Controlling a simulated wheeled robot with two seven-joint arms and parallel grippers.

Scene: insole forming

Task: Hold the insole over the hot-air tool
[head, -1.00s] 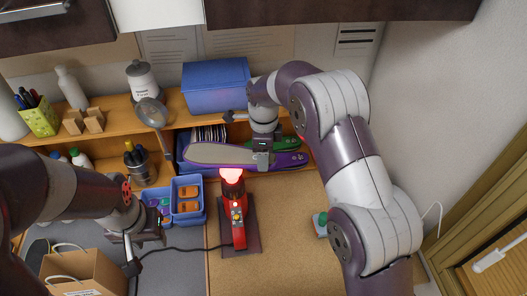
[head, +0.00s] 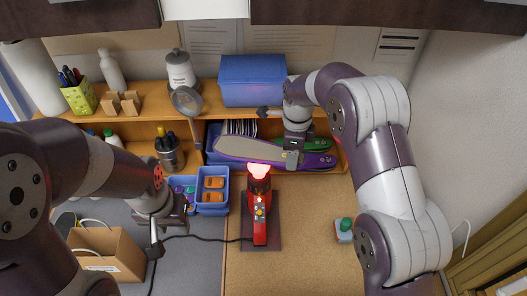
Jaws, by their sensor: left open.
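The insole (head: 248,151) has a grey top and purple edge. It is held roughly level, long side across the picture, just behind and above the glowing tip of the red hot-air tool (head: 260,226). Whether the tip is directly under it, I cannot tell. My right gripper (head: 294,158) comes down from above and is shut on the insole, right of its middle. The tool stands upright on a dark base plate. My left gripper (head: 158,240) is open and empty, low at the left, between the paper bag and the tool.
Blue bins (head: 213,205) with orange and other small parts sit left of the tool. A paper bag (head: 108,252) stands front left. A black cable crosses the grey mat. A green insole (head: 318,144) lies behind the held one. A green-topped button box (head: 344,228) stands right; the board between is clear.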

